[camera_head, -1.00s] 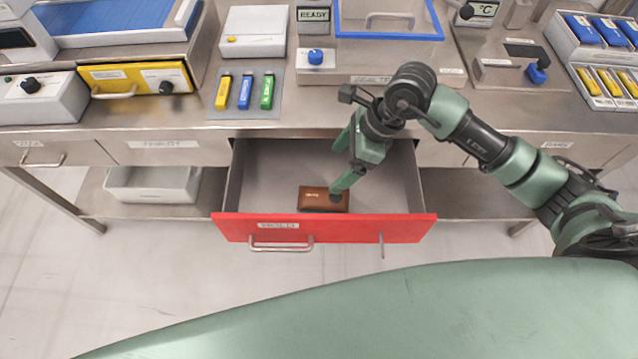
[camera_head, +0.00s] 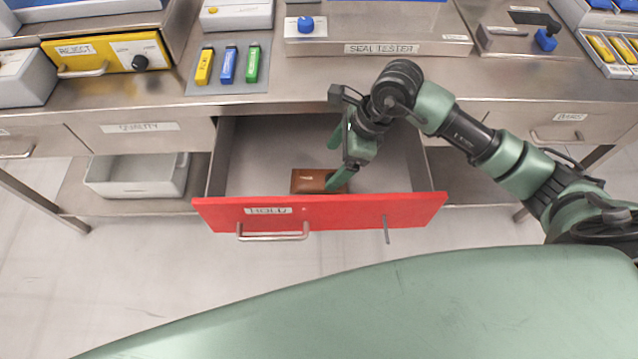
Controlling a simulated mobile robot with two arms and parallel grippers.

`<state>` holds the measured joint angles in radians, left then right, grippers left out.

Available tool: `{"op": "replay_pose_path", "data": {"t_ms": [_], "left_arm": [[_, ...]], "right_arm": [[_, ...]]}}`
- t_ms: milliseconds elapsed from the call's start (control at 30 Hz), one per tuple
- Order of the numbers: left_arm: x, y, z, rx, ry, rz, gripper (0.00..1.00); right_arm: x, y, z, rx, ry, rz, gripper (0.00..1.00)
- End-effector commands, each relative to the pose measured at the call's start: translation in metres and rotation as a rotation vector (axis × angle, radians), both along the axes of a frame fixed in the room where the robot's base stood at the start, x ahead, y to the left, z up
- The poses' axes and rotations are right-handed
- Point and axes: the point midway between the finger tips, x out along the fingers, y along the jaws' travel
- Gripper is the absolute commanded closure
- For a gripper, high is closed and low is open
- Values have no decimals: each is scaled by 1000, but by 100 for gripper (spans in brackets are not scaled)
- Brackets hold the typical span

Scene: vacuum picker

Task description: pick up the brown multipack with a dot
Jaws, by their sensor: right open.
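A small brown multipack (camera_head: 308,180) lies flat on the floor of the open drawer, near the red front. Pale print shows on its top; I cannot make out a dot. My right gripper (camera_head: 337,165) reaches into the drawer from above with its fingers apart. One green fingertip overlaps the right end of the pack and hides part of it. I cannot tell whether the finger touches the pack. Nothing shows held between the fingers. My left gripper is out of view.
The red drawer front (camera_head: 350,213), with a HOLD label and a handle, stands pulled out from the steel bench. The drawer's left half is bare. Yellow, blue and green sticks (camera_head: 228,65) lie on the bench above. A grey bin (camera_head: 135,175) sits on the lower shelf.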

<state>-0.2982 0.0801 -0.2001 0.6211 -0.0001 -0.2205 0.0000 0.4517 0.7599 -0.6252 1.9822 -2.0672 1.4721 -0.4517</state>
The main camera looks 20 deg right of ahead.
Motion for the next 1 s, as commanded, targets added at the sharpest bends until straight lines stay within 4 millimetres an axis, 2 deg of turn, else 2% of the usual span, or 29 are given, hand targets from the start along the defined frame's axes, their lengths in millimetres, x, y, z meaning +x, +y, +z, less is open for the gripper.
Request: {"op": "replay_pose_path", "data": {"t_ms": [333, 500, 767, 867, 1000], "left_arm": [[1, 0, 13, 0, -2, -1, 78], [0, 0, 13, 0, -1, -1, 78], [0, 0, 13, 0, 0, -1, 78], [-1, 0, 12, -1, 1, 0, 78], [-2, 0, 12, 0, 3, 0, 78]], "right_arm": [[2, 22, -39, 2, 6, 0, 15], [5, 27, -58, 0, 2, 0, 15], [6, 28, -61, -1, -1, 1, 15], [6, 28, -60, -2, 0, 1, 40], [6, 28, -60, -2, 0, 1, 79]]}}
